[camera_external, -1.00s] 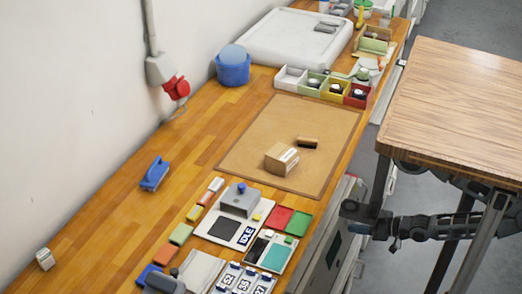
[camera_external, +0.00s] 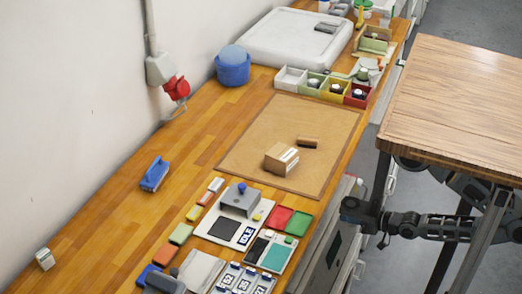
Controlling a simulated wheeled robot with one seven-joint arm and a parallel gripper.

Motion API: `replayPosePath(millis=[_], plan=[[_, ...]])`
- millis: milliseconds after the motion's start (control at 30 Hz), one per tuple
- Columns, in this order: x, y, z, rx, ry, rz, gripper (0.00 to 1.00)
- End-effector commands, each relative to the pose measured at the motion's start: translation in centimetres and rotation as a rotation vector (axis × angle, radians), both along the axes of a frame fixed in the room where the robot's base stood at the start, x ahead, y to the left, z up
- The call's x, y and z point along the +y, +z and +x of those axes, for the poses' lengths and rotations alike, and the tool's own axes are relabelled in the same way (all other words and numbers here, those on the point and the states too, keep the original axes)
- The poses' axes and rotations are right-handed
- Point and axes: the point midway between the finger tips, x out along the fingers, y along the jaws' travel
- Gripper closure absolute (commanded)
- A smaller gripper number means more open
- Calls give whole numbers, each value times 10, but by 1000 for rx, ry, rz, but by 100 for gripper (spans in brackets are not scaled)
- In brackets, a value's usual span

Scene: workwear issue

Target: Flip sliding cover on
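A white unit (camera_external: 235,228) with a dark square panel and an "IDLE" label lies at the front of the long wooden bench. A grey raised housing (camera_external: 240,200) with a blue knob (camera_external: 242,187) sits on its back part; I cannot tell whether this is the sliding cover. My gripper (camera_external: 352,210) is at the dark arm's left end, off the bench's right edge, well to the right of the unit and apart from it. Its fingers are too small and dark to read. Nothing is visibly held.
A cardboard box (camera_external: 281,158) and a small brown block (camera_external: 307,142) are on the tan mat (camera_external: 250,140). Red and green trays (camera_external: 291,218) and coloured blocks (camera_external: 181,233) flank the unit. A separate wooden table (camera_external: 455,110) stands right, partly hiding my arm.

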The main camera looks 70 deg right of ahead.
Motion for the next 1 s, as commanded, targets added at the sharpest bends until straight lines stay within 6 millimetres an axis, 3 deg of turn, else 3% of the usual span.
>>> replayPosePath(millis=[100,533,767,1000], plan=[[-10,21,35,-57,-61,84,100],[-54,98,144,-242,-181,388,100],[-98,88,190,-186,-198,643,100],[-138,96,228,-125,-144,917,100]])
